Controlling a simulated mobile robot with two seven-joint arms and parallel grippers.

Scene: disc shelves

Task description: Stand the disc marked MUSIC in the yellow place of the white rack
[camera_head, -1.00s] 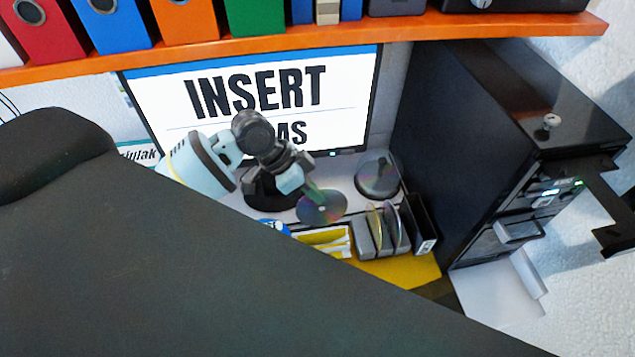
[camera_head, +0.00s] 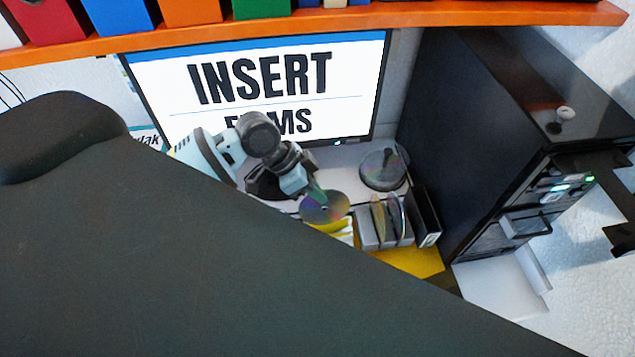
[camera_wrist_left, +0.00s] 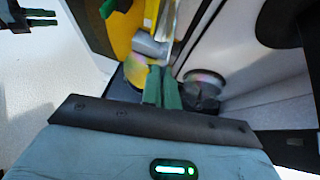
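My left gripper (camera_head: 316,194) is shut on a shiny disc (camera_head: 324,207) and holds it in front of the monitor. Its green fingers (camera_wrist_left: 161,88) are close together in the left wrist view. The disc's marking cannot be read. The pale grey-white rack (camera_head: 366,241) stands right of the held disc, with discs upright in it (camera_head: 379,217). The disc and rack appear apart. I cannot make out a yellow place in the rack. My right gripper (camera_wrist_left: 42,17) shows at the top left of the left wrist view, its green fingers a little apart.
A yellow-and-white tray (camera_head: 340,232) lies under the held disc, partly hidden. A disc spindle (camera_head: 384,169) stands behind the rack. A black holder (camera_head: 426,216) and the dark computer tower (camera_head: 480,130) are at its right. My dark arm link hides the foreground.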

